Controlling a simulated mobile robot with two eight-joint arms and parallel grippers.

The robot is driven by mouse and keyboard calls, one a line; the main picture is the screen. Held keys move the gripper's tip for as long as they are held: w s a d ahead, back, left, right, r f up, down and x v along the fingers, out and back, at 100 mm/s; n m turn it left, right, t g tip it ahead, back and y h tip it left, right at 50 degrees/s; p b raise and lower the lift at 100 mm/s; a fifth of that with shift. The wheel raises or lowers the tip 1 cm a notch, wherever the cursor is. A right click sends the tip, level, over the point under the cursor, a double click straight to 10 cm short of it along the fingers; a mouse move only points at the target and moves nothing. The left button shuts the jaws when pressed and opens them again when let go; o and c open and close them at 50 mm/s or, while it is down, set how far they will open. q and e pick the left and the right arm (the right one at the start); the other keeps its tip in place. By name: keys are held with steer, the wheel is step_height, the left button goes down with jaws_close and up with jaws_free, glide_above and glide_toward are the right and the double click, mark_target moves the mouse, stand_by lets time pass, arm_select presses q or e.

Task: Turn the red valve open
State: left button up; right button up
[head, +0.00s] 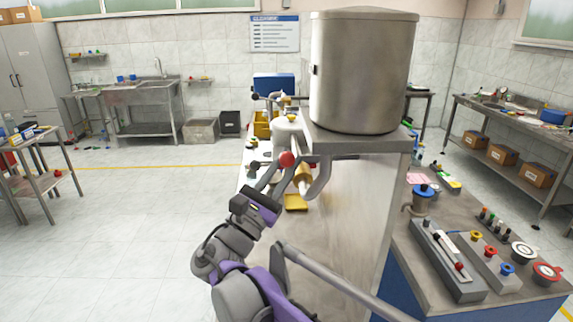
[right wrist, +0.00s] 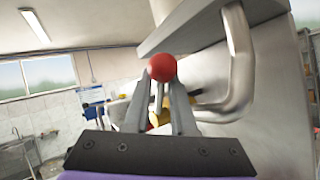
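The red valve's round red knob (head: 287,160) is at the near side of the steel hopper stand, just below its top plate. My right gripper (head: 279,176) reaches up to it from below, with its fingertips at the knob. In the right wrist view the red knob (right wrist: 162,68) sits at the tips of my right gripper's fingers (right wrist: 161,80) and partly covers them. A gap shows between the fingers lower down. I cannot tell whether they press on the knob. My left gripper is not in view.
A large steel drum (head: 362,75) stands on the hopper stand. A bent grey pipe (head: 322,178) runs close to the right of my fingers. A bench with small parts (head: 480,295) is at the right. The floor (head: 120,235) at the left is clear.

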steer(key=shift+o, duration=1)
steer(key=b+v, duration=0.2)
steer(key=v, duration=0.9)
steer(key=shift+d, duration=0.1)
steer(key=shift+c, duration=0.3)
